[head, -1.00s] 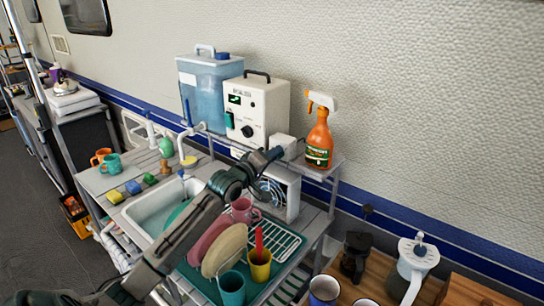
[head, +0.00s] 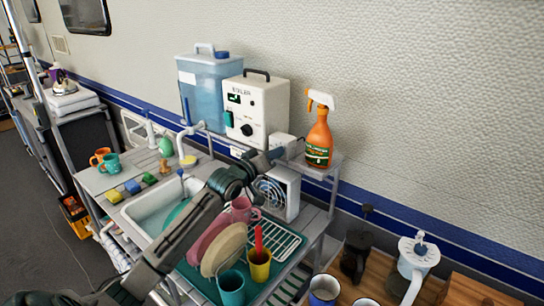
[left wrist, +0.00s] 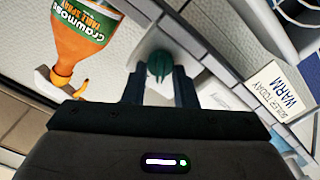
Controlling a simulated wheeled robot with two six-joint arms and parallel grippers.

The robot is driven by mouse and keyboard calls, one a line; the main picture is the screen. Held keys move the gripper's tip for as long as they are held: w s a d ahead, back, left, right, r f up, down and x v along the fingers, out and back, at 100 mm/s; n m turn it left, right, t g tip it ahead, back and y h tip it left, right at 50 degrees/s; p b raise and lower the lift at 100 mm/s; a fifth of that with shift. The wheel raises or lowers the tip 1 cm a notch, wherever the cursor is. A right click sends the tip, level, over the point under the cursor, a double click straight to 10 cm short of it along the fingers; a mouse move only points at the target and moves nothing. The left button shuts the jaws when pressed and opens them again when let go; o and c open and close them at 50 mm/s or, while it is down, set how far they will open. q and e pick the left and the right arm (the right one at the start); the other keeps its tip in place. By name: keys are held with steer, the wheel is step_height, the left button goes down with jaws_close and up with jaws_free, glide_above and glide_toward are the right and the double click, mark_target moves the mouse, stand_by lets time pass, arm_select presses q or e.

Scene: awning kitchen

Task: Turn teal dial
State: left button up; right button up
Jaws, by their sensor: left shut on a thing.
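The teal dial (left wrist: 159,66) is in the left wrist view, between the two dark fingers of my left gripper (left wrist: 160,88). The fingers are shut on it, one on each side. In the head view my left gripper (head: 289,151) reaches the small white box on the metal shelf, left of the spray bottle. The dial itself is hidden there behind the gripper. My right gripper is not in view.
An orange spray bottle (head: 319,139) stands close to the gripper's right. A white boiler box (head: 262,105) and a blue water tank (head: 212,85) stand behind. Below the arm are a sink (head: 143,207), plates and cups. A printed card (left wrist: 283,92) shows in the left wrist view.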

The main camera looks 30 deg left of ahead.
arm_select(q)
steer(key=shift+d+m+b, duration=0.15)
steer(key=shift+m+b, duration=0.6)
steer(key=shift+m, duration=2.55)
steer(key=o, duration=0.7)
